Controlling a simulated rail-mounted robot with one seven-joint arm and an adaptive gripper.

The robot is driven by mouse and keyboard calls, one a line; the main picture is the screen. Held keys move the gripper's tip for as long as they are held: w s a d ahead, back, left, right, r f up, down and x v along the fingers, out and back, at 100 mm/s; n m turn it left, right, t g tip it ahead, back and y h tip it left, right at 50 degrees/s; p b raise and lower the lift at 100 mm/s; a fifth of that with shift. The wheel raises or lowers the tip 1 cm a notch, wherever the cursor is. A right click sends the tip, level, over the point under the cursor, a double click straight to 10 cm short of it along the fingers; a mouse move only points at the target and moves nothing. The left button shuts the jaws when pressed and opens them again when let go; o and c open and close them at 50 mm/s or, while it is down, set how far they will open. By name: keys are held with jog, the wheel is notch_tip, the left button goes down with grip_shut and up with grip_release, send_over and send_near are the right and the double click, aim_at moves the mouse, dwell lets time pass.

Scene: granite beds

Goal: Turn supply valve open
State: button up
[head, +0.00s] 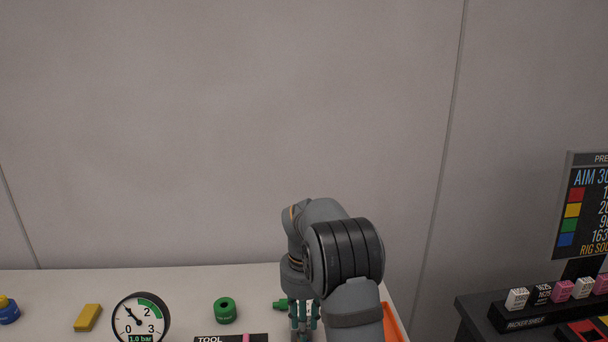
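My gripper (304,323) points down over the right part of the pale bench, near the bottom edge of the head view. Its fingers show side by side, but the tips and anything between them are not clear. A small green part (280,304) lies just left of the gripper and is partly hidden by it; I cannot tell what it belongs to. A round pressure gauge (141,318) at the front left has a display reading 1.0 bar. No part in view can be surely named as the supply valve.
A green ring-shaped piece (225,311), a yellow block (88,317) and a blue-and-yellow piece (8,311) stand on the bench (185,290). A black tool holder (231,338) is in front. An orange edge (391,325) lies right of my arm. A rack shelf (535,317) stands far right.

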jog(key=shift+f, duration=0.1)
jog(key=shift+f+b, duration=1.05)
jog(key=shift+b, duration=0.15)
jog(key=shift+c, duration=0.4)
grip_shut()
